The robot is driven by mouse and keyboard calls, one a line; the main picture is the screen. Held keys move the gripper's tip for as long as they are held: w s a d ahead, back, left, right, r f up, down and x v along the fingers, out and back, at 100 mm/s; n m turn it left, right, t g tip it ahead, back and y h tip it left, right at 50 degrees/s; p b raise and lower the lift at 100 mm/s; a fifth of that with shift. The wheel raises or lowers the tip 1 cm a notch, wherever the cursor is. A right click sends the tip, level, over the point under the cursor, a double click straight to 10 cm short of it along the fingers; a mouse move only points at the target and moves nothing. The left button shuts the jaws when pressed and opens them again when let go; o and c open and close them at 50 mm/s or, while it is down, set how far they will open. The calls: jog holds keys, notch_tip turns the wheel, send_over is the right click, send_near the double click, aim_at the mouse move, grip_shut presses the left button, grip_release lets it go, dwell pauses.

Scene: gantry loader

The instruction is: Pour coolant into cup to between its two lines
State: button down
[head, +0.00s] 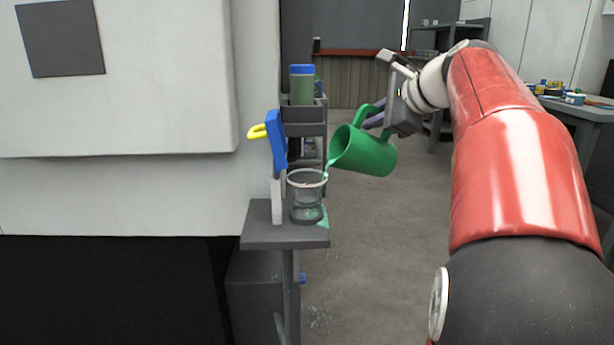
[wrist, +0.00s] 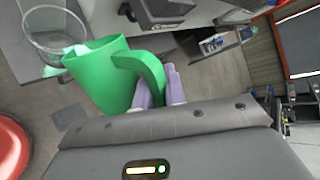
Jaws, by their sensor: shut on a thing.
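A green jug (head: 365,153) is tilted with its spout down to the left, beside and above the rim of a clear cup (head: 306,193). My gripper (head: 375,113) is shut on the jug's handle. In the wrist view the purple fingers (wrist: 160,92) close on the handle of the green jug (wrist: 98,75), and the cup (wrist: 54,40) is at the upper left. Pale green coolant (head: 327,170) shows at the spout. The cup stands upright on a small grey shelf (head: 262,238). Its level against the lines cannot be read clearly.
A blue and yellow tool (head: 277,140) stands upright just left of the cup. Pale green liquid (head: 323,217) lies on the shelf beside the cup, with specks on the floor below. A container with a blue lid (head: 302,85) stands behind. Open floor lies to the right.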

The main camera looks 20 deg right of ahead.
aim_at(386, 140)
jog(key=shift+a+r+h, duration=0.2)
jog(key=shift+a+h, duration=0.1)
jog(key=shift+a, duration=0.75)
jog(key=shift+a+r+n, duration=0.4)
jog(key=shift+a, duration=0.05)
dwell(1.4)
jog(key=d+f+m, duration=0.1)
jog(key=f+y, duration=0.1)
jog(key=f, duration=0.1)
jog(key=shift+d+f+m, duration=0.1)
jog(key=shift+d+m, duration=0.3)
jog(key=shift+w+d+f+m+t+y, duration=0.1)
jog(key=shift+d+f+m+y, duration=0.2)
jog(key=shift+f, duration=0.25)
jog(key=shift+s+d+f+m+t+y, duration=0.1)
jog(key=shift+d+f+m+y, duration=0.2)
jog(key=shift+f+y, duration=0.2)
jog(key=shift+w+d+f+m+t+y, duration=0.1)
jog(key=shift+d+f+m+y, duration=0.1)
jog(key=shift+d+f+y, duration=0.3)
jog(key=shift+f, duration=0.25)
